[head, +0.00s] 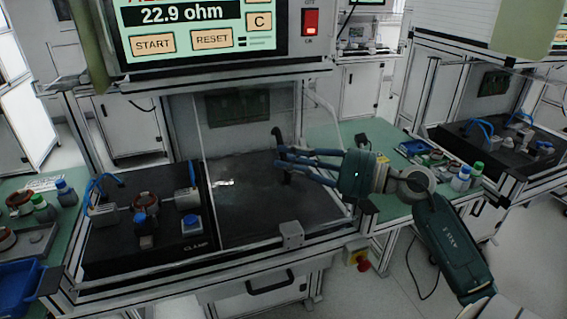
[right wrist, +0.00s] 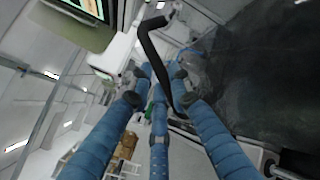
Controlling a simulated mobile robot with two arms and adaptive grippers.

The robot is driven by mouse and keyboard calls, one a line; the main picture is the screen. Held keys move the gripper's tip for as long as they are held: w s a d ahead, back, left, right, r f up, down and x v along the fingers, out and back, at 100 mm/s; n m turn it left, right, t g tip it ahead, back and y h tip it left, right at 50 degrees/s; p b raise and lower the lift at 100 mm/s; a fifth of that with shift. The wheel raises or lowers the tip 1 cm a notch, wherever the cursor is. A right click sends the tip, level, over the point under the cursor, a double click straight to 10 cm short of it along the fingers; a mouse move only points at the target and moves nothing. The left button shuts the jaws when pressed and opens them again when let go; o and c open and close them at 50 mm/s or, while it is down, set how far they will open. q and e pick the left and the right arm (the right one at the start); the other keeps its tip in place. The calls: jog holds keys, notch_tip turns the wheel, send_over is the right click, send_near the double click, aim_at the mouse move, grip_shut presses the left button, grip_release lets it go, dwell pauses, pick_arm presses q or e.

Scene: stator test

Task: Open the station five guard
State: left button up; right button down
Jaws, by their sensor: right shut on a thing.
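The guard of the station is a clear panel (head: 243,125) in a thin metal frame, in the head view. It appears to stand across the right half of the station, but its exact position is hard to tell. A black bar handle (head: 276,138) is on it; the handle also shows in the right wrist view (right wrist: 151,48). My right gripper (head: 282,160) reaches in from the right and is shut on the handle, its blue fingers around it. In the right wrist view the fingers (right wrist: 160,100) lie on both sides of the handle. My left gripper is out of view.
A black fixture plate (head: 115,255) with a copper stator (head: 146,202) and a blue button (head: 191,222) fills the left half. A tester screen (head: 190,30) reading 22.9 ohm hangs above. A red emergency stop (head: 363,265) is at the lower right. Bottles stand on both side benches.

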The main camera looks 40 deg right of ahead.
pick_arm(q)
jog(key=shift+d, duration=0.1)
pick_arm(e)
jog(key=shift+d, duration=0.1)
jog(key=c, duration=1.9)
grip_release()
jog(key=shift+o, duration=0.2)
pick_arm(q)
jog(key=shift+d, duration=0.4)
pick_arm(e)
jog(key=v, duration=1.2)
